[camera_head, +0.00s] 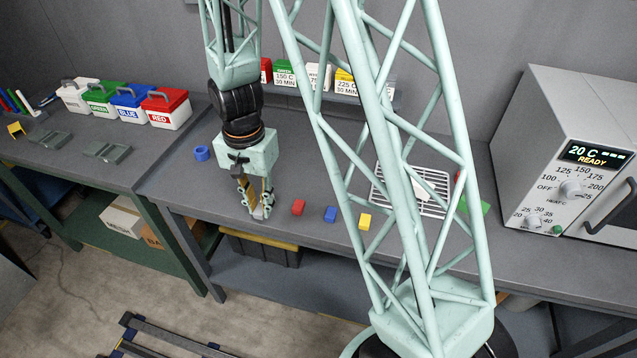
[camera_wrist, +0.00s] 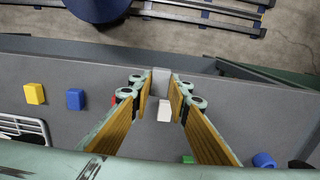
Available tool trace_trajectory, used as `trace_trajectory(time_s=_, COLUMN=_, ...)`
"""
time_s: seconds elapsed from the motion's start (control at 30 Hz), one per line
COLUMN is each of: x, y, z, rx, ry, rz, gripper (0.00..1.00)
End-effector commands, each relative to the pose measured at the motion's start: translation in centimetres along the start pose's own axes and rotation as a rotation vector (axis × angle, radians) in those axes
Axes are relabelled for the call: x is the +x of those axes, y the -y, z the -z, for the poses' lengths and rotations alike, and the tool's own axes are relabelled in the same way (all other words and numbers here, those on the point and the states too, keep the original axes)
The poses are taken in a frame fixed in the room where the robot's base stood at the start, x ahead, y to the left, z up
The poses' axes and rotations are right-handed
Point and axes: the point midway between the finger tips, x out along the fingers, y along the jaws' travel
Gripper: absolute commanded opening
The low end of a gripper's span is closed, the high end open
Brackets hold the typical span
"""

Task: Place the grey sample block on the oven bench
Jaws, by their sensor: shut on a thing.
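My gripper (camera_head: 258,208) points down over the front left part of the oven bench (camera_head: 400,240), left of a red block. In the wrist view its fingers (camera_wrist: 161,88) are closed on the grey sample block (camera_wrist: 161,80), held at the fingertips. The block is small and light grey, and the fingers mostly hide it in the head view. A whitish block (camera_wrist: 164,111) also shows between the fingers in the wrist view, apparently on the bench below. I cannot tell whether the grey block touches the bench.
Red (camera_head: 298,207), blue (camera_head: 330,214) and yellow (camera_head: 364,221) blocks stand right of the gripper. A blue ring (camera_head: 202,153) lies left. A white wire rack (camera_head: 438,207) and the oven (camera_head: 570,150) are further right. Labelled boxes (camera_head: 345,84) stand at the back.

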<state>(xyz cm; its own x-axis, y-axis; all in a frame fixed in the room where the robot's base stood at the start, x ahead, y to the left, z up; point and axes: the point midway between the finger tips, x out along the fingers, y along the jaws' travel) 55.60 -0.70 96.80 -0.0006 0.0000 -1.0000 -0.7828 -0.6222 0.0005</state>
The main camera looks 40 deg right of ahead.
Motion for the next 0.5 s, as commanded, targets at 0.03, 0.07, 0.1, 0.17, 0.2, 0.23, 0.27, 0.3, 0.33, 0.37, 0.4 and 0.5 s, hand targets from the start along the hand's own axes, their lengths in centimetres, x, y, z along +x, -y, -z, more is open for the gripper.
trace_trajectory(time_s=0.03, x=0.0, y=-0.5, z=-0.3, rx=0.0, ry=-0.001, rz=0.001, gripper=0.06)
trace_trajectory(time_s=0.07, x=0.0, y=-0.7, z=-0.5, rx=0.0, ry=-0.001, rz=0.001, gripper=0.06)
trace_trajectory(time_s=0.1, x=0.0, y=-1.0, z=-0.8, rx=-0.001, ry=-0.001, rz=0.001, gripper=0.06)
trace_trajectory(time_s=0.17, x=-0.1, y=-1.2, z=-0.9, rx=-0.001, ry=-0.001, rz=0.001, gripper=0.06)
trace_trajectory(time_s=0.2, x=-0.1, y=-1.4, z=-1.0, rx=-0.001, ry=-0.001, rz=0.001, gripper=0.06)
trace_trajectory(time_s=0.23, x=-0.1, y=-1.4, z=-1.1, rx=-0.001, ry=-0.001, rz=0.001, gripper=0.06)
trace_trajectory(time_s=0.27, x=-0.1, y=-1.4, z=-1.1, rx=-0.001, ry=-0.001, rz=0.001, gripper=0.06)
trace_trajectory(time_s=0.3, x=-0.1, y=-1.5, z=-1.1, rx=-0.001, ry=-0.001, rz=0.001, gripper=0.06)
trace_trajectory(time_s=0.33, x=-0.1, y=-1.5, z=-1.1, rx=-0.001, ry=-0.001, rz=0.001, gripper=0.06)
trace_trajectory(time_s=0.37, x=-0.1, y=-1.5, z=-1.1, rx=-0.001, ry=-0.001, rz=0.001, gripper=0.06)
trace_trajectory(time_s=0.4, x=-0.1, y=-1.5, z=-1.1, rx=-0.001, ry=-0.001, rz=0.001, gripper=0.06)
trace_trajectory(time_s=0.5, x=-0.1, y=-1.5, z=-1.1, rx=-0.001, ry=-0.001, rz=0.001, gripper=0.06)
